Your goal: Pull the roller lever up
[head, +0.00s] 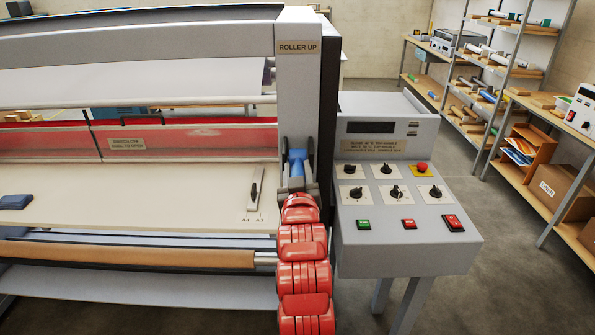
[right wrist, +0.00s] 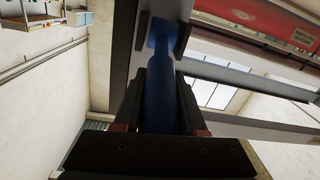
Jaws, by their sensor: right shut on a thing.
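The blue roller lever (head: 297,163) is on the front of the laminator's grey right end post (head: 299,100), below the "ROLLER UP" label (head: 298,47). My right gripper (head: 298,186) is shut on the lever, with my red arm reaching up to it from below. In the right wrist view the lever (right wrist: 163,100) lies lengthwise between the two dark fingers of my right gripper (right wrist: 163,82), and its far end meets a dark bracket on the machine. The gripper hides part of the lever in the head view. My left gripper is not in view.
A grey control panel (head: 395,235) with knobs and buttons stands just right of the post. The laminator's feed table (head: 150,205) extends left, with a dark blue object (head: 16,202) on it. Shelves (head: 500,60) stand at the far right, with free floor before them.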

